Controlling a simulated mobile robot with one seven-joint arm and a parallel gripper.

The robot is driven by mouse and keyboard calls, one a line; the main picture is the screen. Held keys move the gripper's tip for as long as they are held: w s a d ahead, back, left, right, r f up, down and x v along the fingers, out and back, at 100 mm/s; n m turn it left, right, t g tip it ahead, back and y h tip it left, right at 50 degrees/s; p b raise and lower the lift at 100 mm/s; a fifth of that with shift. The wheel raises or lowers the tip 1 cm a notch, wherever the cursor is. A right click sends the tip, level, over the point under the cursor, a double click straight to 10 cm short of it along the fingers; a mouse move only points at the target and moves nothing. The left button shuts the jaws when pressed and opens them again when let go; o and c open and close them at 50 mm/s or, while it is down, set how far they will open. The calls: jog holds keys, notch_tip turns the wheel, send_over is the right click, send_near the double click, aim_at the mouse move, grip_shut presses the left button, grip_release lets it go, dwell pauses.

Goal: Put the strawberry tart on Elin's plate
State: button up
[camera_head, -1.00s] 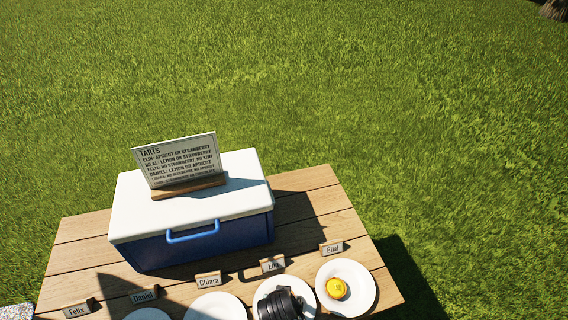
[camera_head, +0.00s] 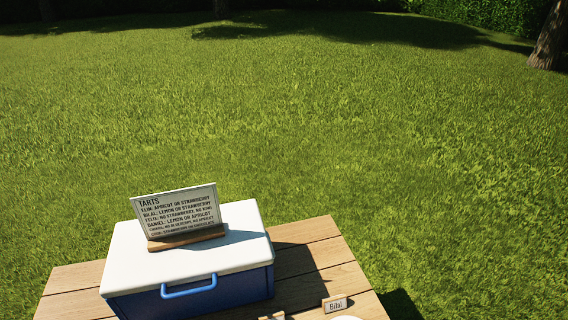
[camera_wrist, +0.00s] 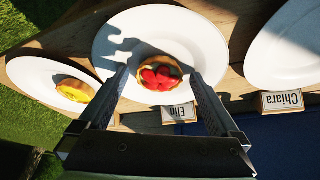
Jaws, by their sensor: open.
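In the wrist view the strawberry tart (camera_wrist: 160,74), a small crust with red berries, sits on Elin's plate (camera_wrist: 196,34), a round white plate. Elin's name card (camera_wrist: 179,114) stands at the plate's edge. My gripper (camera_wrist: 158,80) is open, with one finger on each side of the tart and a visible gap to each. Its shadow falls across the left part of the plate. In the head view the gripper, tart and Elin's plate are out of frame.
A plate with a yellow tart (camera_wrist: 75,90) lies to the left in the wrist view, and an empty plate (camera_wrist: 290,52) by Chiara's card (camera_wrist: 281,101) to the right. The blue cooler (camera_head: 190,296) bears a tarts sign (camera_head: 180,213). Bilal's card (camera_head: 335,304) stands at the right.

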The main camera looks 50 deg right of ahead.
jog(key=p+v, duration=0.4)
jog(key=v, duration=0.8)
jog(key=shift+r, duration=0.15)
jog(key=shift+w, duration=0.15)
